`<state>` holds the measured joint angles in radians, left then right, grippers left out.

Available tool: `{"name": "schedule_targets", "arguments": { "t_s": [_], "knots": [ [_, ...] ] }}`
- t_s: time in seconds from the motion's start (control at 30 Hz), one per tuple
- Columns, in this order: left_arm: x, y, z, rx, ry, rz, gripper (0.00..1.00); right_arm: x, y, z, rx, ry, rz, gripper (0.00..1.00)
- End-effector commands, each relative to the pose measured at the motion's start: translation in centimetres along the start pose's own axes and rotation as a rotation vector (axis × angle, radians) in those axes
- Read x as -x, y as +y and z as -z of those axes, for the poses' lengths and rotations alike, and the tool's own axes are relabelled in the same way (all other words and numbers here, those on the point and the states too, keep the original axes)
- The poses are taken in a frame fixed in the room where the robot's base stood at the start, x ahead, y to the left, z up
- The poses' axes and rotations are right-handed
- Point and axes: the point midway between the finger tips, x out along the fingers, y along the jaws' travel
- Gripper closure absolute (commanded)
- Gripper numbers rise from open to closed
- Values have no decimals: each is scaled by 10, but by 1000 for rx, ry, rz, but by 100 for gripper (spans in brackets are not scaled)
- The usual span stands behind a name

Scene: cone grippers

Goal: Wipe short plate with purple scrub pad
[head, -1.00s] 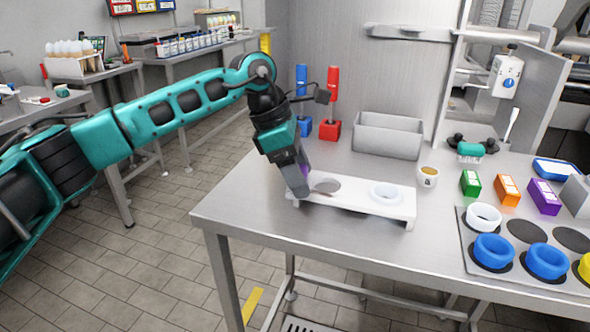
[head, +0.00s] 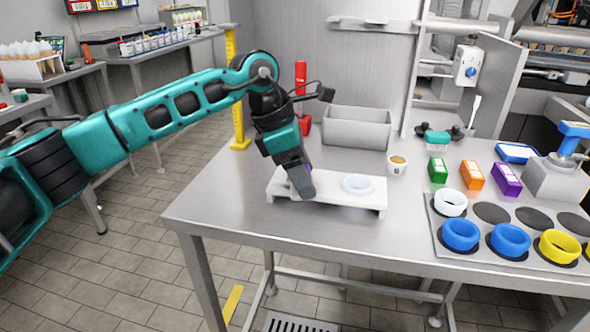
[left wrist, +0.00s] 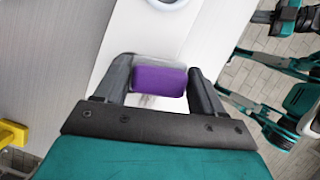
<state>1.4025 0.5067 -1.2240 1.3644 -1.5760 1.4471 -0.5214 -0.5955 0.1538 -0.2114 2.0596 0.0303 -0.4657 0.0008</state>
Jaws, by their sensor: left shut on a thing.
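The purple scrub pad (left wrist: 160,81) is between the two fingers of my left gripper (left wrist: 157,92), which is shut on it. In the head view my left gripper (head: 304,192) points down over the left half of the short white plate (head: 330,195); the pad is mostly hidden there, with only a sliver showing. The wrist view shows the plate (left wrist: 125,35) under the pad, with a faint dark smear beside it. I cannot tell whether the pad touches the plate. Dark and teal parts, perhaps my right gripper, show at the wrist view's upper right.
A white ring (head: 358,185) sits on the plate's right half. Behind are a grey bin (head: 357,128) and a small cup (head: 397,164). Green, orange and purple boxes (head: 507,180) and a tray of colored rings (head: 460,234) stand right. The table's front left is clear.

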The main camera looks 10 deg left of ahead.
Motion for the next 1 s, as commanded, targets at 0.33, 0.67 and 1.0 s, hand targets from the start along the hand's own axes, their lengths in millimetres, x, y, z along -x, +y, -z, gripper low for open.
{"name": "schedule_targets", "arguments": {
  "t_s": [0.33, 0.67, 1.0],
  "knots": [
    [-13, -9, -24, -3, 7, 7, 55, 0, -1, 2, -8, 1, 0, 100],
    [-9, -8, -23, 1, 5, 5, 55, 1, -1, 3, -7, 0, -1, 100],
    [3, 0, 0, 1, 3, 3, 55, 1, -1, 3, -5, 0, -1, 100]
  ]
}}
